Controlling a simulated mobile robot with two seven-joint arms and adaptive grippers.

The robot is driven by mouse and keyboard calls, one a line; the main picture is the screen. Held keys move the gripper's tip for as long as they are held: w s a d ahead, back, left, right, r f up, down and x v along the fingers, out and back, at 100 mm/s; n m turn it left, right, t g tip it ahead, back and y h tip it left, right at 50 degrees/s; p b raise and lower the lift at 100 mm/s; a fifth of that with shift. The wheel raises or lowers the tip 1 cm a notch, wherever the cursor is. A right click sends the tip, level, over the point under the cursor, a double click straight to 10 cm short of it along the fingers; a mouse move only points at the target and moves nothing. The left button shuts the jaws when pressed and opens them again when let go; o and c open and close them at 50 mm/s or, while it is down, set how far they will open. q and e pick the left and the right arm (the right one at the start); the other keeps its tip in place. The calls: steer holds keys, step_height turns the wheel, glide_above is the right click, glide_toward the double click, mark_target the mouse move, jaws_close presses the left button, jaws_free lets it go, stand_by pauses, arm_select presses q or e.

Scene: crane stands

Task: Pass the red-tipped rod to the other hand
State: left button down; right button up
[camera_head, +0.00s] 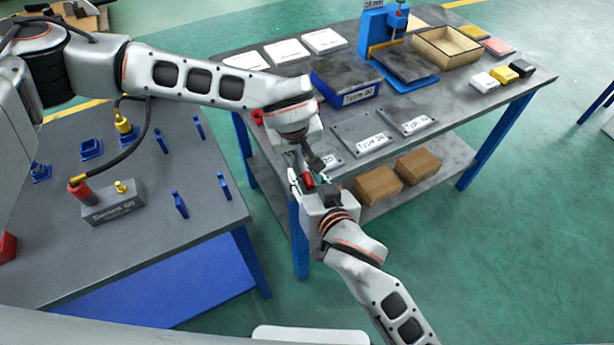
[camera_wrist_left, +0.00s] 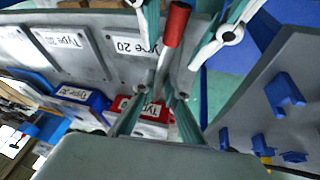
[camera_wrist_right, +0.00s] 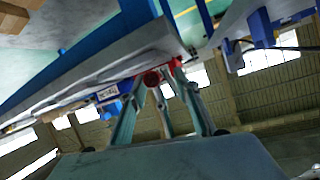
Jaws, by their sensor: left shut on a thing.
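The red-tipped rod (camera_wrist_left: 163,68) has a grey shaft and a red end. My left gripper (camera_wrist_left: 160,92) is shut on its grey shaft. In the head view the red end (camera_head: 308,180) points down toward my right gripper (camera_head: 306,186), which comes up from below. In the left wrist view the right gripper's fingers stand apart on either side of the red end, with a clear gap on one side. In the right wrist view the red end (camera_wrist_right: 152,78) shows nearly end-on between the right fingertips. Whether a finger touches it I cannot tell.
Both grippers meet beside the near left corner of the grey table (camera_head: 445,105), which carries plates, a blue bin (camera_head: 345,92) and a wooden tray (camera_head: 447,47). A second table (camera_head: 130,240) with blue holders and a grey box (camera_head: 113,203) stands left.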

jaws_close()
arm_select(q)
steer(key=c, duration=2)
jaws_free()
arm_select(e)
steer(key=shift+a+r, duration=0.1)
arm_select(q)
steer(key=shift+o, duration=0.2)
steer(key=shift+r, duration=0.1)
